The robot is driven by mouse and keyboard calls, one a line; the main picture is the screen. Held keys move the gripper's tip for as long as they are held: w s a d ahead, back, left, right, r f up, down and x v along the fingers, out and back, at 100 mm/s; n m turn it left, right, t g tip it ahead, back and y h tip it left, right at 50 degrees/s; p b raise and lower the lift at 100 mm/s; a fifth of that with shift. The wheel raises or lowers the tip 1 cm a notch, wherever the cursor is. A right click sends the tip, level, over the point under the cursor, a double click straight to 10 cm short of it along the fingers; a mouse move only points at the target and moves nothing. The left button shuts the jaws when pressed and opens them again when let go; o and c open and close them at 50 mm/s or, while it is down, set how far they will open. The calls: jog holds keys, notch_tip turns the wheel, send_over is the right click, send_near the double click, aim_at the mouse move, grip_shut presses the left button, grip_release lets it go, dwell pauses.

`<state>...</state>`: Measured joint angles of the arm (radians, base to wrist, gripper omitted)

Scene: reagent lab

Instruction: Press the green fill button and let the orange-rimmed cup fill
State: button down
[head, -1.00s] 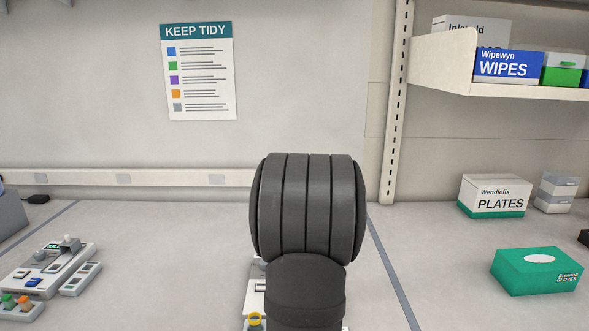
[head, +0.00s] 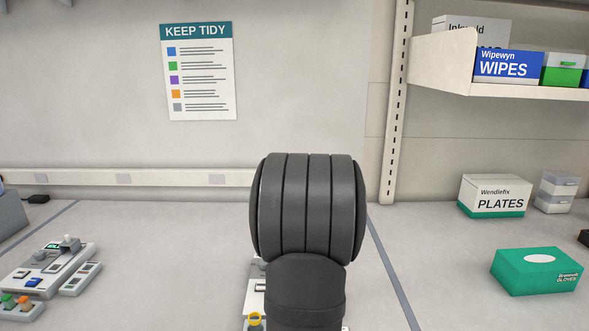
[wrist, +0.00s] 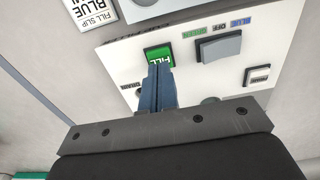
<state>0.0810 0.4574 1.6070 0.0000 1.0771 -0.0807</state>
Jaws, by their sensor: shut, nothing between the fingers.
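The green fill button (wrist: 158,54) sits on a white panel in the wrist view. My gripper (wrist: 160,72) is shut and empty, its blue fingertips over the lower part of the button. I cannot tell whether they touch it or whether the button is pressed in. In the head view my arm hides the gripper and most of the panel. No orange-rimmed cup shows clearly; a small yellow ring (head: 255,319) shows at the bottom, left of my arm.
A grey rocker switch (wrist: 219,47) marked green, off and blue is right of the button. A fill slip label (wrist: 93,9) reads BLUE. In the head view, another control panel (head: 48,268) stands left and a green glove box (head: 537,270) right.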

jog(key=shift+f, duration=1.05)
dwell(0.4)
jog(key=shift+r, duration=3.55)
jog(key=shift+f, duration=3.3)
jog(key=shift+r, duration=0.15)
jog(key=shift+r, duration=1.25)
